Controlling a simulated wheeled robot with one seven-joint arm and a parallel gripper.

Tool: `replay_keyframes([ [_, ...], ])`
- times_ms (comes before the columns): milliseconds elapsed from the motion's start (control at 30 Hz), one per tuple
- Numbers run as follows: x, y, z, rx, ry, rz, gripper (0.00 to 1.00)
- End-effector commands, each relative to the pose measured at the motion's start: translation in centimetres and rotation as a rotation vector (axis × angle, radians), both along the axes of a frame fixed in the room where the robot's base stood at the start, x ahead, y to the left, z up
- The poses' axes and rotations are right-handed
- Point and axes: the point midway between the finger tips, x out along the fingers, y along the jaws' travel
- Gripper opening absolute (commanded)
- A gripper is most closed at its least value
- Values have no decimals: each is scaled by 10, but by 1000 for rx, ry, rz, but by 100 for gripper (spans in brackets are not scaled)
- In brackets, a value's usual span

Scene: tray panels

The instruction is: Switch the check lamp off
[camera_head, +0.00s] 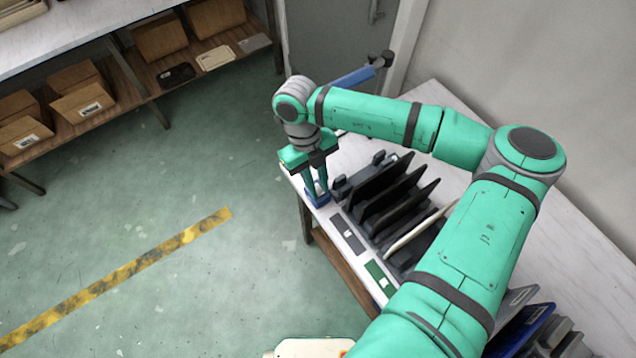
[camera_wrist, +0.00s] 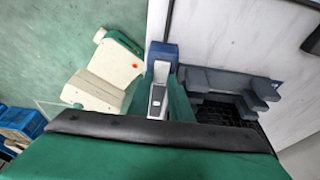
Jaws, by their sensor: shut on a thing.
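The check lamp has a long blue head (camera_head: 350,78) on a dark jointed arm, behind my wrist in the head view. Its blue base (camera_head: 317,198) stands at the table's near left corner and also shows in the wrist view (camera_wrist: 163,50). A pale grey switch piece with a dark end (camera_wrist: 157,96) shows between my fingers in the wrist view. My gripper (camera_head: 316,192) points down at the base, its fingers closed on this piece. The fingers hide part of the switch. I cannot tell whether the lamp is lit.
A rack (camera_head: 376,228) holds several upright black panels and a pale one, just right of my gripper. Grey and green labels lie along the table's front edge. A second group of panels (camera_head: 525,325) is at lower right. Shelves with boxes stand at upper left; the floor between is clear.

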Motion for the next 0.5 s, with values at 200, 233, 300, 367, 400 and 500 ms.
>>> replay_keyframes([
  [200, 0, 0, 0, 0, 0, 0, 38],
  [233, 0, 0, 0, 0, 0, 0, 38],
  [300, 0, 0, 0, 0, 0, 0, 38],
  [367, 0, 0, 0, 1, -1, 0, 38],
  [400, 0, 0, 0, 1, -1, 0, 38],
  [500, 0, 0, 3, 0, -1, 0, 38],
])
